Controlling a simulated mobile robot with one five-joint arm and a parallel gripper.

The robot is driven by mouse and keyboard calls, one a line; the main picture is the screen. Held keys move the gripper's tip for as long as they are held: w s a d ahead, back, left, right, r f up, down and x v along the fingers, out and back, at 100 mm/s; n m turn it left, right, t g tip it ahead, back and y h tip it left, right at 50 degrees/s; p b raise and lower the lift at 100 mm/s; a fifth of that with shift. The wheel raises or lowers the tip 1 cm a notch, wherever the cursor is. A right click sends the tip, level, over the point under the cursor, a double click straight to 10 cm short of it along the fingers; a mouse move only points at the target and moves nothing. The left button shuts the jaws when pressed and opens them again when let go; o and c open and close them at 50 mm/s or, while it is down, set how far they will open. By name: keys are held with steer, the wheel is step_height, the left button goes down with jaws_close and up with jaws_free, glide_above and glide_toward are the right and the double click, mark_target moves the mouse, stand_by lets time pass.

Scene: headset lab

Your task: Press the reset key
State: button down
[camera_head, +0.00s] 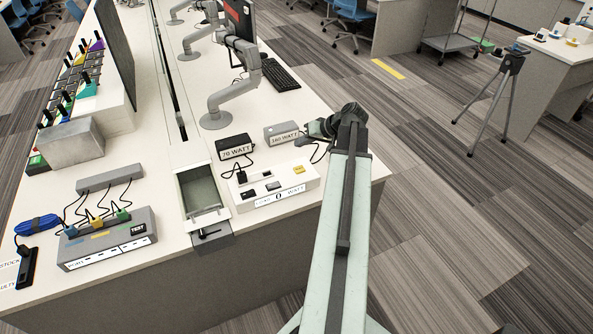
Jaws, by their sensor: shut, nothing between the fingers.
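A white power unit (270,205) with a display reading "0 WATT" lies near the front right edge of the bench. On its top are a yellow key (299,170) and small black parts (249,194); no key label reading "reset" is legible to me. My gripper (317,128) is small and dark at the end of my arm. It is shut and empty, beyond the power unit and to its right, near the grey block marked "160 WATT" (281,132). It appears apart from the yellow key.
A black "70 WATT" block (235,147) stands behind the unit, with cables. An open tray (200,190) is left of it. A grey box with a "TEST" panel (108,240) and plugged cables stands further left. A monitor arm (228,90) rises behind.

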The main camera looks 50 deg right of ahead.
mark_target(302, 169)
step_height(302, 169, down, 9)
steer(key=b, duration=0.9)
steer(key=shift+r, duration=0.1)
stand_by(1.3)
steer(key=shift+s+f, duration=0.15)
steer(key=shift+f, duration=0.25)
steer(key=shift+f+b, duration=0.45)
steer(key=shift+b, duration=0.25)
stand_by(0.6)
steer(key=shift+r+p, duration=0.85)
